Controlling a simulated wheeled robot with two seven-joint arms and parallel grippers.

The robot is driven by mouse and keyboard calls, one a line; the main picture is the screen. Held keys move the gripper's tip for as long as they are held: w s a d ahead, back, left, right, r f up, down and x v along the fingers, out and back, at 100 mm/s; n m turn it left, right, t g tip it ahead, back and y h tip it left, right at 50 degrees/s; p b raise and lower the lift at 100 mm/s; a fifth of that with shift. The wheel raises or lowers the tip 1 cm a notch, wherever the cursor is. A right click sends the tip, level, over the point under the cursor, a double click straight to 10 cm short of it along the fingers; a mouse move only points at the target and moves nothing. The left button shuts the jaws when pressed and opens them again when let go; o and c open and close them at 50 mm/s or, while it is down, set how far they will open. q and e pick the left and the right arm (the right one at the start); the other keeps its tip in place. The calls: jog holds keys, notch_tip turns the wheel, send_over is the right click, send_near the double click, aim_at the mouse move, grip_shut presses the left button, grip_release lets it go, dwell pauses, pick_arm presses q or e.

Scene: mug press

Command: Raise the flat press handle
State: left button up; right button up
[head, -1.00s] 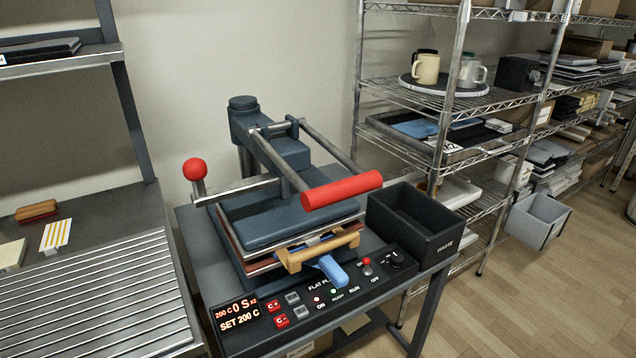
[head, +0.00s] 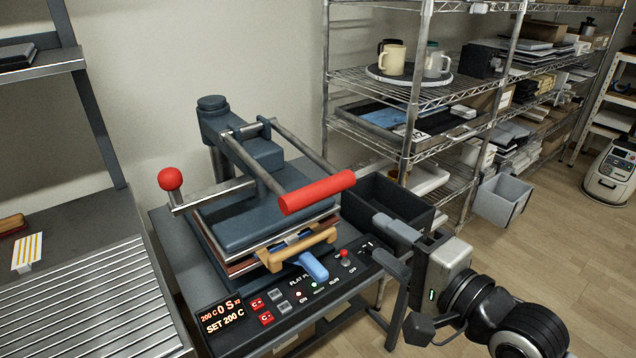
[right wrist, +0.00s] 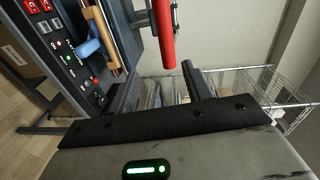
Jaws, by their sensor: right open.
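The flat press (head: 250,215) stands on a dark table, with its red-gripped handle (head: 317,192) low at the front, above the platen. The red grip also shows in the right wrist view (right wrist: 163,32). My right gripper (head: 388,243) is open and empty in the head view, to the right of and below the red grip, in front of the black waste bin. In the right wrist view its dark fingers point towards the press, and the red grip is apart from them. My left gripper is not in view.
A control panel (head: 290,297) with a display and a blue lever (head: 313,267) is at the press front. A red ball knob (head: 170,179) stands at its left. The black waste bin (head: 365,205) is beside the press. Wire shelves (head: 407,130) with mugs stand behind at the right.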

aim_at(325, 195)
jog(key=x, duration=1)
jog(key=r+p+x, duration=0.1)
jog(key=x, duration=0.5)
jog(key=shift+s+a+r, duration=0.1)
jog(key=shift+a+r, duration=0.05)
jog(key=shift+a, duration=0.1)
grip_shut()
